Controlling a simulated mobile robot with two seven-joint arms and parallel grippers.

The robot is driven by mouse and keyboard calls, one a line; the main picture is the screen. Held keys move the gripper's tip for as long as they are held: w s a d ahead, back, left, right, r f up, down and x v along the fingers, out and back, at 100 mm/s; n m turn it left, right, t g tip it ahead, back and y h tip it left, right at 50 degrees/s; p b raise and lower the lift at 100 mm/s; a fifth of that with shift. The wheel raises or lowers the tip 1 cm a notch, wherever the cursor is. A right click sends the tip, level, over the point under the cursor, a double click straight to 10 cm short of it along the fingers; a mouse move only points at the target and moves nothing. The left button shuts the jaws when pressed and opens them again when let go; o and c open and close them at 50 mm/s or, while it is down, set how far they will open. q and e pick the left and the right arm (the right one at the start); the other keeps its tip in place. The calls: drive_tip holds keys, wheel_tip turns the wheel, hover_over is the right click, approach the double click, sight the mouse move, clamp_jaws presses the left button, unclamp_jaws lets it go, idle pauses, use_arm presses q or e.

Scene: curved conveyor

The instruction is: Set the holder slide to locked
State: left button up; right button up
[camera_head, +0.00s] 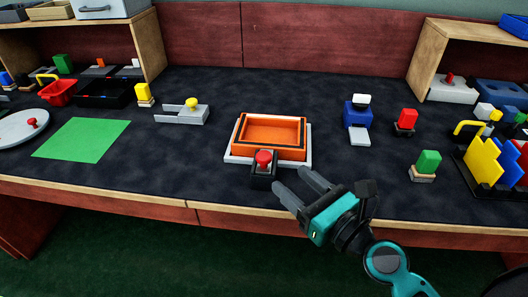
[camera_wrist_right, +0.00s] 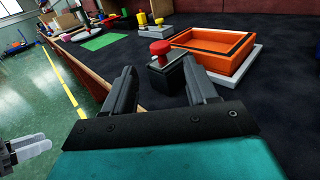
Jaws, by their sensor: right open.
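A black block (camera_head: 263,177) with a red knob (camera_head: 263,157) stands at the front edge of a white base (camera_head: 232,151) that bears an orange tray (camera_head: 270,117). I cannot tell if this block is the holder slide, or whether it is locked. My right gripper (camera_head: 290,179) is open and empty, just right of and in front of the block. In the right wrist view, the red knob (camera_wrist_right: 160,48) shows between the fingers and beyond them, apart from both. A pale gripper part (camera_wrist_right: 30,147), seemingly my left gripper, shows at the lower left of that view.
A grey forked fixture with a yellow knob (camera_head: 192,103) lies left of the tray. A green mat (camera_head: 83,140) lies left. The table's front edge is close to my right gripper.

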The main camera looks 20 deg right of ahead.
sight(269, 161)
drive_tip(key=p+x, duration=0.1)
drive_tip(key=x, duration=0.9)
drive_tip(key=shift+a, duration=0.1)
clamp_jaws()
idle(0.3)
